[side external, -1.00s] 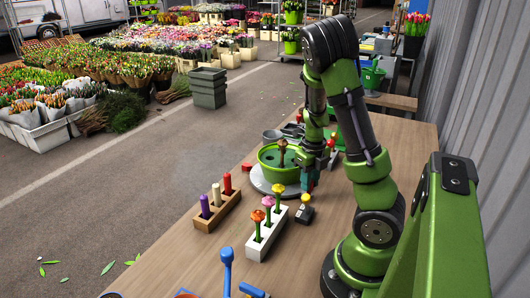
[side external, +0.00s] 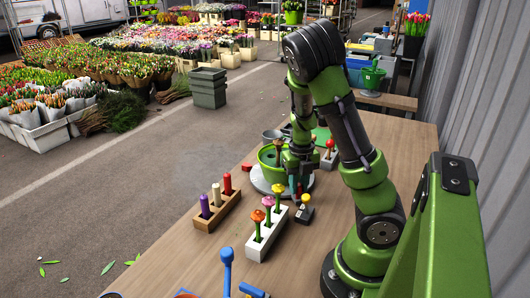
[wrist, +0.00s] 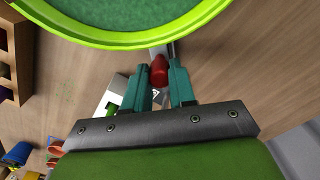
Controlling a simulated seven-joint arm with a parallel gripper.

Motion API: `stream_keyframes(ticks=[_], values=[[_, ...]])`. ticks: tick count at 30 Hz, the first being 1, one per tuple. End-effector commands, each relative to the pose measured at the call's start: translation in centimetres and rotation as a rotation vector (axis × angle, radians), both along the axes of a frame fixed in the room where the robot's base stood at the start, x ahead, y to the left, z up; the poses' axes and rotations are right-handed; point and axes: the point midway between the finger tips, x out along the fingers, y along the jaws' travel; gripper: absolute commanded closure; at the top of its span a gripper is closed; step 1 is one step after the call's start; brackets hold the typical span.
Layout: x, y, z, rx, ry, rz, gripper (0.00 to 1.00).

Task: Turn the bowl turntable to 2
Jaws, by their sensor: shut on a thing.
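The green bowl (side external: 266,161) sits on the pale round turntable (side external: 262,186), partly hidden by my arm in the side view. A brown knobbed post stands up in the bowl. In the wrist view the bowl's bright green rim (wrist: 110,40) fills the top. My gripper (side external: 298,187) is low at the turntable's near right edge. In the wrist view its teal fingers (wrist: 160,80) are shut on a red knob (wrist: 158,70), which sits just outside the rim by a short grey metal piece. I cannot make out a number 2 or any pointer.
A black box with a yellow knob (side external: 305,199) stands close to my gripper. A white rack of flower pegs (side external: 266,233) and a wooden rack of coloured pegs (side external: 217,210) stand nearer the camera. A red-knobbed device (side external: 329,146) is behind.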

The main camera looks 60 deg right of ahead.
Motion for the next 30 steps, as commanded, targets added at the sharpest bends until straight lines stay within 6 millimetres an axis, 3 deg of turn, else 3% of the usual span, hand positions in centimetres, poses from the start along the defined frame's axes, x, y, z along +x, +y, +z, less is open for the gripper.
stream_keyframes(ticks=[12, 13, 17, 26, 30], values=[[0.1, -0.2, 0.2, -0.002, -0.006, -0.007, 1.0], [0.1, -0.2, 0.2, -0.003, -0.006, -0.007, 0.71], [0.1, -0.1, 0.1, -0.001, -0.004, -0.006, 0.51], [0.1, 0.0, 0.1, -0.001, -0.002, -0.003, 0.5], [0.2, 0.0, 1.1, -0.001, -0.005, -0.001, 0.5]])
